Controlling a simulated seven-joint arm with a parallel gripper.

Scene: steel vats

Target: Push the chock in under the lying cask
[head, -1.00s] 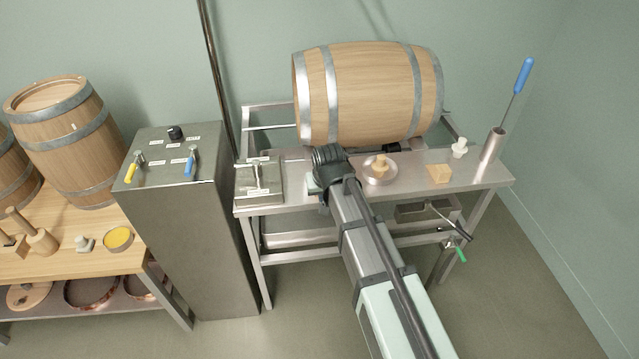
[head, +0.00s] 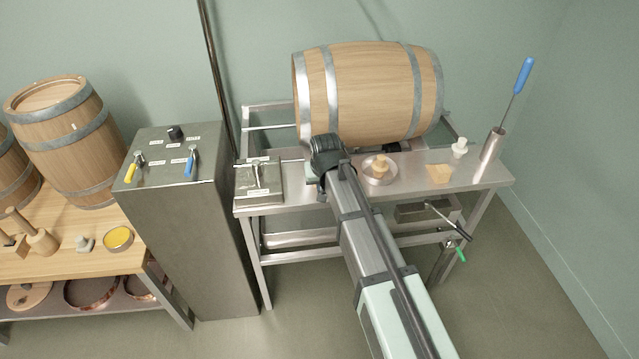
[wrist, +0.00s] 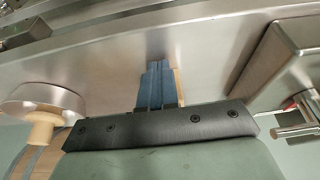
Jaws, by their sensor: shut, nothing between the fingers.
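The lying cask (head: 370,95) rests on its side at the back of the steel table in the head view. My gripper (wrist: 160,66) is shut, its blue fingers close together over the steel tabletop in the wrist view. In the head view its wrist is at the cask's lower left front, and the fingertips are mostly hidden. A narrow tan wooden edge (wrist: 179,86) shows beside the fingers; it may be the chock, mostly hidden behind them. I cannot tell whether they touch. A separate pale wooden block (head: 440,173) lies at the table's front right.
A steel dish (head: 380,172) with a wooden knob is just right of my gripper. A lever box (head: 259,182) is to its left. A white stopper (head: 460,148) and a steel tube (head: 492,145) stand at the right. Bare tabletop (head: 412,168) lies between dish and block.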

